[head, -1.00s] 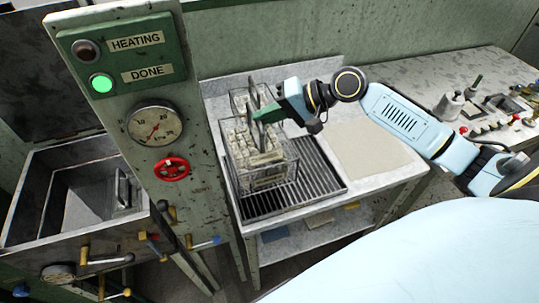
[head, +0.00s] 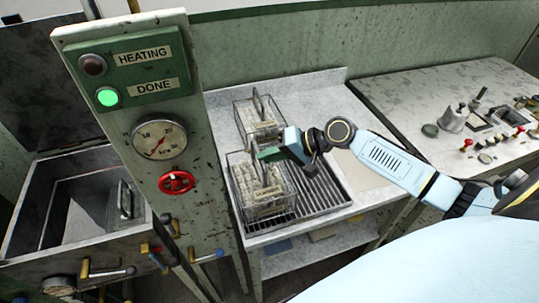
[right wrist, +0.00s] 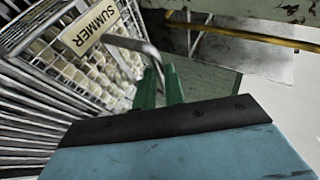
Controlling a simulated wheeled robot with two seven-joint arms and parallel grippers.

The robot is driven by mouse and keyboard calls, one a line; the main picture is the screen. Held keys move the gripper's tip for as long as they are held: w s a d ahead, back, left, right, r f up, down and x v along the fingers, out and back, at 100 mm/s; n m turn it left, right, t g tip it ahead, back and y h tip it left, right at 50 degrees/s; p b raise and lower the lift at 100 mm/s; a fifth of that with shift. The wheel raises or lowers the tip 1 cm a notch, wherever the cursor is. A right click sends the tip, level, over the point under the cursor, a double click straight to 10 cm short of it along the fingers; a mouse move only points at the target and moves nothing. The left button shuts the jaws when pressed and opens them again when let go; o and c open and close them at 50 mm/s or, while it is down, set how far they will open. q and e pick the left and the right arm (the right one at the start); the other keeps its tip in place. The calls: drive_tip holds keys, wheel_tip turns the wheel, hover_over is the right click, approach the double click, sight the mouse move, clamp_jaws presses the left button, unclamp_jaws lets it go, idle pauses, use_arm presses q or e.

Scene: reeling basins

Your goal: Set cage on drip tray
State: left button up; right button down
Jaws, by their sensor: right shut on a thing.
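A wire cage (head: 245,187) with pale cocoon-like pieces and a label reading SUMMER sits over the left part of the slatted drip tray (head: 325,192). It looks about upright, and I cannot tell whether its base touches the slats. My right gripper (head: 268,154) is at the top of this cage, shut on its handle. In the right wrist view, the green fingers (right wrist: 160,86) are at the grey handle bar (right wrist: 128,44), beside the cage (right wrist: 60,70). My left gripper is not in view.
A second wire cage (head: 262,128) stands behind on the worktop. A panel post with a gauge (head: 159,139) and red valve wheel (head: 176,182) rises close on the left. An open metal basin (head: 85,205) lies further left. The right table (head: 440,80) holds small items.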

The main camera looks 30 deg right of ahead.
drive_tip(key=shift+w+r, duration=0.1)
drive_tip(key=c, duration=1.5)
unclamp_jaws()
drive_tip(key=v, duration=1.2)
drive_tip(key=shift+b, duration=0.4)
